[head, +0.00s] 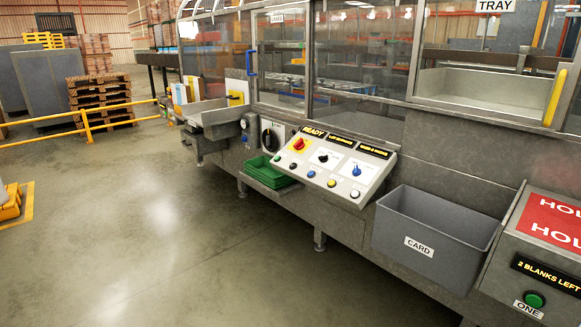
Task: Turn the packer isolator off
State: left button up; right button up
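A large black rotary switch (268,139) sits on a pale box on the front of the packing machine, left of the sloped control panel. A red rotary knob on a yellow plate (298,146) is at the panel's upper left. I cannot tell by label which of these is the packer isolator, as the small print is unreadable. The panel (335,168) also has a black knob (323,157), a blue knob (357,170) and a row of coloured buttons. Neither of my grippers is in view.
A green tray (270,172) juts out below the black switch. A grey CARD bin (435,235) hangs right of the panel. A box with a green button (534,300) is at far right. Open floor (150,230) lies left; yellow rails (90,125) and pallets (100,100) stand behind.

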aim_at(299, 144)
jog(key=i+j+z, duration=0.2)
jog(key=i, duration=0.35)
jog(key=i+j+z, duration=0.2)
jog(key=i, duration=0.35)
